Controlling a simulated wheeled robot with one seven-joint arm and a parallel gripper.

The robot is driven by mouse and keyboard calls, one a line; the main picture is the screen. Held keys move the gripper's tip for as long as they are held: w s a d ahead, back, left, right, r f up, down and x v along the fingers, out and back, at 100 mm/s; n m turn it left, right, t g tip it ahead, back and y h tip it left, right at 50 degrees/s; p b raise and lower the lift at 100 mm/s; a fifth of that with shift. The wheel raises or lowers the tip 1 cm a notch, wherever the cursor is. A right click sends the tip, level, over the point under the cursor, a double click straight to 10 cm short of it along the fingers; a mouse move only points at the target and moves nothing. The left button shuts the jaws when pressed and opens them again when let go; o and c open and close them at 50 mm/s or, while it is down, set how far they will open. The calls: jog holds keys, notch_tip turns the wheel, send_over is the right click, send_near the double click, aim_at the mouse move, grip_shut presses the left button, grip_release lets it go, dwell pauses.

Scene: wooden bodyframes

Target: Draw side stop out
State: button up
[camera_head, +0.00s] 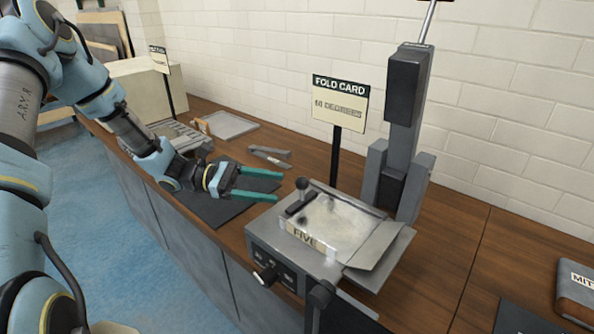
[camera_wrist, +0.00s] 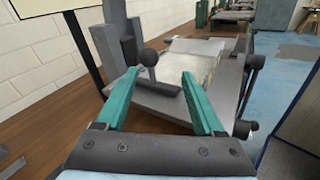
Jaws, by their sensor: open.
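The side stop (camera_head: 298,208), a short dark bar with a round ball knob (camera_head: 303,184), sits at the near left of the grey machine bed (camera_head: 263,229). In the wrist view, the ball knob (camera_wrist: 149,57) and its dark bar (camera_wrist: 163,89) appear between the teal fingers. My gripper (camera_head: 279,187) is open, its fingers pointing at the knob from the left. In the wrist view, my gripper (camera_wrist: 160,75) looks empty, and the knob seems just beyond the fingertips. I cannot tell whether anything touches. A pale card stack (camera_head: 335,222) lies beside the stop, labelled FIVE.
A "FOLD CARD" sign (camera_head: 340,100) stands on a post behind the machine. A tall grey column (camera_head: 405,110) rises at its back. A dark mat (camera_head: 222,205) and metal tools (camera_head: 269,155) lie on the wooden bench left of it. A black-knobbed lever (camera_head: 319,297) stands in front.

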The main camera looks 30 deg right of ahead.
aim_at(302, 191)
jog(key=shift+n+h, duration=0.3)
jog(key=shift+h, duration=0.1)
jog(key=p+x, duration=0.1)
jog(key=x, duration=0.2)
jog(key=p+x, duration=0.1)
jog(key=x, duration=0.2)
jog(key=w+d+p+x, duration=0.1)
jog(key=p+x, duration=0.1)
jog(key=x, duration=0.1)
jog(key=shift+s+d+r, duration=0.1)
jog(key=shift+s+r, duration=0.05)
jog(key=shift+r, duration=0.15)
jog(key=shift+s+d+f, duration=0.1)
jog(key=shift+s+d, duration=0.3)
jog(key=shift+d, duration=0.1)
jog(key=shift+c, duration=0.4)
grip_shut()
